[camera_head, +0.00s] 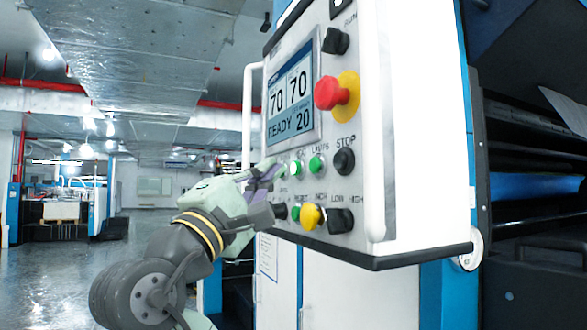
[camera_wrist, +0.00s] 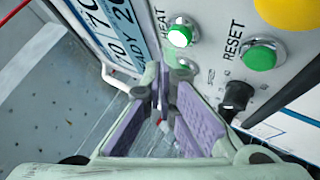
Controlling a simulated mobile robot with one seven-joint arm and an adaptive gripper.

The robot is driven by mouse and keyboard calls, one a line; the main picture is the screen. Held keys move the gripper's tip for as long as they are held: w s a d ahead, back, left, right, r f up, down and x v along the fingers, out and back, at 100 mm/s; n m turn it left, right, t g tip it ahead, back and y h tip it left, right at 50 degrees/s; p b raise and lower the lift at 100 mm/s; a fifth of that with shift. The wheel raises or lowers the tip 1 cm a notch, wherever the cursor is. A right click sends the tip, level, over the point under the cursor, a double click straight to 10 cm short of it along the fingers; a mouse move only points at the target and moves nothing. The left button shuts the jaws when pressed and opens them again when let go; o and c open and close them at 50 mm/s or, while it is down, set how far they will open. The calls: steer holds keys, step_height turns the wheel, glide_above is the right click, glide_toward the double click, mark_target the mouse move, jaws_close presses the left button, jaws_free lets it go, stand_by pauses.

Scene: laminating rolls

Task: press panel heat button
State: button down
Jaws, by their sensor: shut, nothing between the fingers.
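The heat button (camera_head: 296,168) is a small round green button in a metal ring on the white control panel (camera_head: 390,150). In the wrist view the heat button (camera_wrist: 180,36) shows a bright, whitish-green face beside the label HEAT. My gripper (camera_head: 274,171) is shut and empty, with purple finger pads, just left of the heat button in the head view. In the wrist view the gripper (camera_wrist: 164,82) has its fingertips close to the panel, below the button in the picture. Whether the tips touch the panel cannot be told. The screen (camera_head: 292,97) reads 70, 70, READY 20.
Close by are another green button (camera_head: 316,164), a black stop button (camera_head: 344,161), the green reset button (camera_wrist: 260,56), a yellow button (camera_head: 309,217) and black knobs. A red emergency knob (camera_head: 328,93) sits higher. A white rail (camera_head: 250,115) runs along the panel's left edge.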

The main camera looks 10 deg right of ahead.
steer(key=shift+d, duration=0.15)
steer(key=shift+w+d, duration=0.15)
steer(key=shift+d, duration=0.1)
steer(key=shift+w+d, duration=0.15)
steer(key=shift+d, duration=0.3)
stand_by(0.8)
stand_by(0.3)
steer(key=shift+s+a, duration=0.3)
steer(key=shift+a, duration=0.5)
steer(key=a, duration=0.1)
steer(key=s+a, duration=0.1)
steer(key=a, duration=0.2)
steer(key=shift+s+a+b, duration=0.3)
steer(key=shift+a+b, duration=0.1)
stand_by(0.5)
